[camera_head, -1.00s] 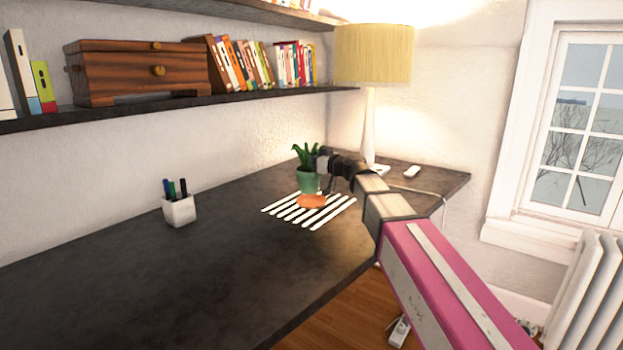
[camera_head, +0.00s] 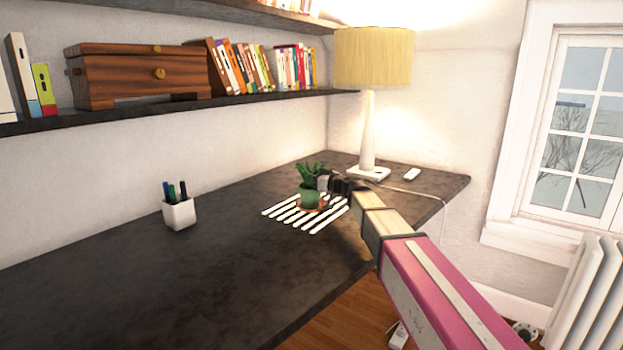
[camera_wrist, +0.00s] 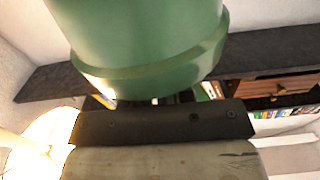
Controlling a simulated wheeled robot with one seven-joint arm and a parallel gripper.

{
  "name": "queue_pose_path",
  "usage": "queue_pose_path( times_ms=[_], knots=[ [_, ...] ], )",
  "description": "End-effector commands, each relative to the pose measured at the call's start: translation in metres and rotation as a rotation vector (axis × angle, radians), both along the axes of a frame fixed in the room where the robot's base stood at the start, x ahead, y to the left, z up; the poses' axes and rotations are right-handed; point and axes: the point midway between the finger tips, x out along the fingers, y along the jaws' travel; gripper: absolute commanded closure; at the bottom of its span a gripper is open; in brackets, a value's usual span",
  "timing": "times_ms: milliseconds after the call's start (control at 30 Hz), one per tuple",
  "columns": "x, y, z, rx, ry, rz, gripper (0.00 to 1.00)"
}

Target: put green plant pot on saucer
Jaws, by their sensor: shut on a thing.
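The green plant pot (camera_head: 309,198) with a leafy plant is at the tip of my arm in the head view. It overlaps the orange saucer (camera_head: 322,208), which lies on a white striped mat (camera_head: 290,215) on the dark desk. The pot hides much of the saucer, and I cannot tell whether the two touch. My gripper (camera_head: 324,184) is shut on the pot from the right side. In the wrist view the green pot (camera_wrist: 145,45) fills the top middle, close against the dark gripper body.
A white pen cup (camera_head: 180,213) stands on the desk at left. A lamp (camera_head: 368,135) with a white base and a small white remote (camera_head: 411,174) are behind the arm. A shelf (camera_head: 150,108) with a wooden box and books is above. The front left desk is clear.

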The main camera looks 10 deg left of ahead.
Motion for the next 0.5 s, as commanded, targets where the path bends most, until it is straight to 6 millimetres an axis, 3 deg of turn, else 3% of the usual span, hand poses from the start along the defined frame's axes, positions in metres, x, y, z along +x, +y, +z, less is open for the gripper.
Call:
queue_pose_path(
  times_ms=[267,300,367,500],
  knots=[
    [0.0,0.0,-0.0009,0.001,0.001,0.0,1.0],
    [0.0,0.0,-0.0016,0.0,0.0,0.0,0.71],
    [0.0,0.0,-0.0014,0.0,0.0,0.0,0.52],
    [0.0,0.0,-0.0013,0.0,0.0,0.0,0.52]
  ],
)
